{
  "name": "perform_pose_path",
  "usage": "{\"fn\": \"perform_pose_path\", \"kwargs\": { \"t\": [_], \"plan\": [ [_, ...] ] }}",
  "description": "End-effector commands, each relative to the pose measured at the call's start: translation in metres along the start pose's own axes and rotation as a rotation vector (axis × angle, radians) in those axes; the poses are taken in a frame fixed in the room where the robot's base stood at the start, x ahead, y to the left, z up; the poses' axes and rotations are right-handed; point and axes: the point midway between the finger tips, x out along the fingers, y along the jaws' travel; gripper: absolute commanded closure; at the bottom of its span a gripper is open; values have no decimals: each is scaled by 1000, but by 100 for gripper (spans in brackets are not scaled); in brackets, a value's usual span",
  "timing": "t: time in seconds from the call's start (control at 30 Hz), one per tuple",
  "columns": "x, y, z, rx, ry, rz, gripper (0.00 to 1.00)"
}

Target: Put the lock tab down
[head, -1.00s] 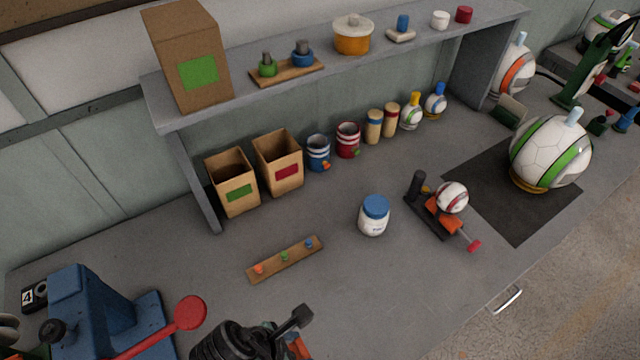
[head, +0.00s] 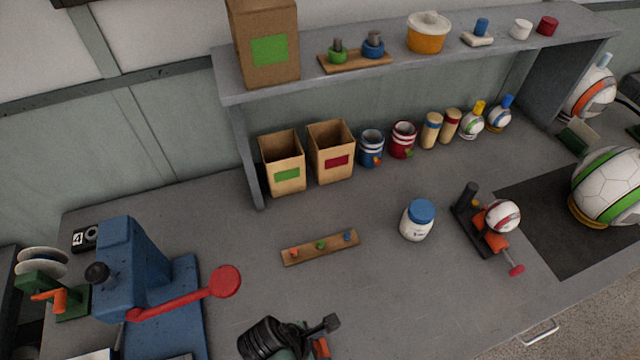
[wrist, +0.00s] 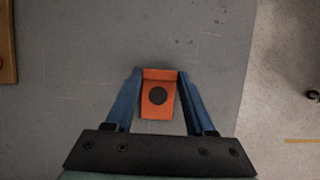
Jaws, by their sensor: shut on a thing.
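The lock tab (wrist: 158,90) is a small orange piece with a round black spot. In the wrist view it sits between the two blue fingers of my gripper (wrist: 158,86), which is shut on it. The grey bench top shows beyond it, near the bench's front edge; I cannot tell its height above the bench. In the head view a bit of the orange tab (head: 321,347) shows at the bottom, beside the dark wrist parts of my arm, which hide most of my gripper.
A wooden strip (head: 320,254) with coloured pegs lies ahead. A blue press (head: 130,270) with a red lever (head: 190,301) stands left. A white jar (head: 416,224) and a black-and-orange clamp holding a ball (head: 500,217) stand right. Bare bench lies between the strip and my arm.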

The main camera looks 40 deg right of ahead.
Motion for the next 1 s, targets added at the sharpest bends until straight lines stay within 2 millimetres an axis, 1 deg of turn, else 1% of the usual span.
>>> {"fn": "perform_pose_path", "kwargs": {
  "t": [0.13, 0.17, 0.2, 0.3, 0.67, 0.77, 0.87, 1.0],
  "plan": [
    [4, 0, -2, -1, 0, -1, 97],
    [3, 0, -1, 0, 0, -1, 40],
    [3, 0, -1, 0, 0, -1, 33],
    [3, 0, -1, 0, 0, -1, 16],
    [2, 0, -1, -1, 0, -1, 16],
    [-1, 0, 0, 0, 0, 0, 16],
    [-11, 1, 0, -1, 0, 2, 16],
    [-38, 1, 0, -1, 1, 5, 16]
  ]
}}
